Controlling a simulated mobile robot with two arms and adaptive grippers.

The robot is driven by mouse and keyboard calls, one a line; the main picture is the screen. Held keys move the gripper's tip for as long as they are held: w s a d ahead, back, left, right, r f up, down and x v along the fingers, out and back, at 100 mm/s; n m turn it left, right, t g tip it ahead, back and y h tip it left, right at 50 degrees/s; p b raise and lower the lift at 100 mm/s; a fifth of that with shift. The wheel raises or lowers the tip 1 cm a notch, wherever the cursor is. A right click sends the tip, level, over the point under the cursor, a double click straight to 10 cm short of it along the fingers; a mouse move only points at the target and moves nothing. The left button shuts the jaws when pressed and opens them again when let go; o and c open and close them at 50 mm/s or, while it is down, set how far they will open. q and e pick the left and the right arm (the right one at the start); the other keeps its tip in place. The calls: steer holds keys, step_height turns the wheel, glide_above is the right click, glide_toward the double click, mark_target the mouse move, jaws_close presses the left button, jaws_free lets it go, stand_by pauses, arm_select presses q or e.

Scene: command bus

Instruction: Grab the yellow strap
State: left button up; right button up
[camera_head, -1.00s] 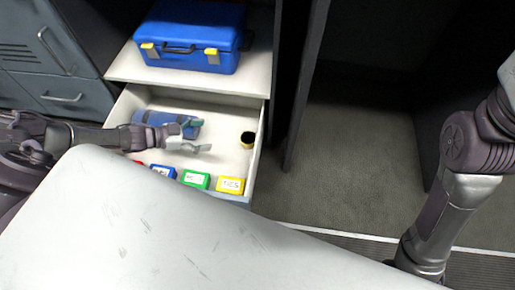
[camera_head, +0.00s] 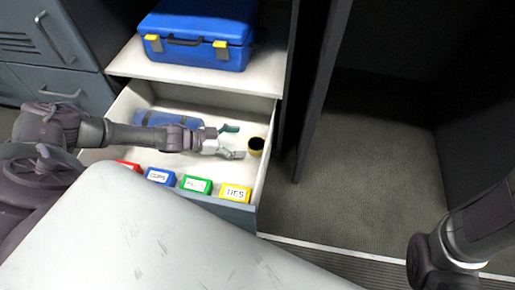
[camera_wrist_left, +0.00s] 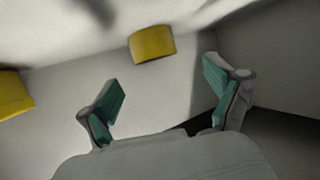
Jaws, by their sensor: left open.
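The yellow strap (camera_head: 256,148) is a small rolled ring with a dark centre. It stands in the right part of the open drawer, and it shows as a yellow band in the left wrist view (camera_wrist_left: 152,45). My left gripper (camera_head: 236,142) reaches into the drawer from the left, just left of the strap. It is open and empty. In the left wrist view its two green-padded fingers (camera_wrist_left: 163,82) are spread apart, with the strap ahead of them and between them. The strap appears apart from both fingers. My right gripper is not in view.
A blue roll (camera_head: 155,118) lies in the drawer behind my left arm. Red, blue, green and yellow labelled boxes (camera_head: 235,193) line the drawer's front. A blue toolbox (camera_head: 200,35) sits on the shelf above. A pale surface (camera_head: 130,240) fills the foreground. Open floor (camera_head: 350,170) lies right.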

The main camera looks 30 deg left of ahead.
mark_target(256, 143)
arm_select(q)
steer(key=b+x, duration=0.1)
steer(key=x, duration=0.1)
steer(key=b+x, duration=0.1)
steer(key=shift+d+f+b, duration=0.35)
steer(key=shift+f, duration=0.15)
steer(key=shift+w+d, duration=0.2)
steer(key=shift+d, duration=0.05)
steer(key=shift+r, duration=0.1)
steer(key=c, duration=1.3)
